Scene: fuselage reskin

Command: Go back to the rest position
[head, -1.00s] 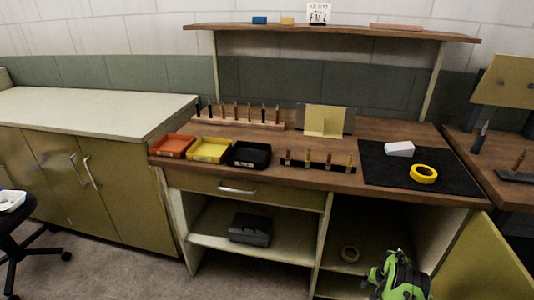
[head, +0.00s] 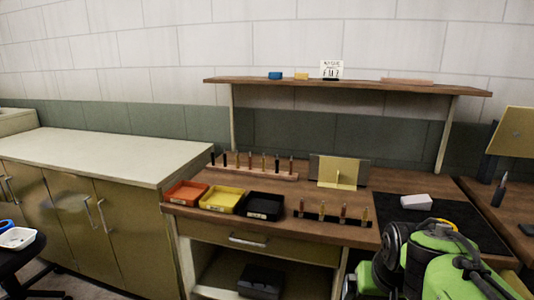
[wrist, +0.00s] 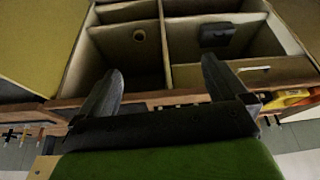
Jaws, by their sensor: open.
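My gripper (wrist: 160,92) shows in the wrist view with its two dark fingers spread wide apart and nothing between them. The open cubbies of the workbench (wrist: 125,55) lie beyond the fingers. In the head view my green and black arm fills the lower right corner, in front of the workbench (head: 400,182). The gripper fingers cannot be made out in that view. My arm hides part of the black mat (head: 485,232) and most of the yellow tape roll.
Red (head: 185,193), yellow (head: 222,200) and black (head: 264,206) trays line the bench's front left. A tool rack (head: 262,173) stands behind them, and a bit holder (head: 335,219) sits right of them. A shelf (head: 350,84) spans above.

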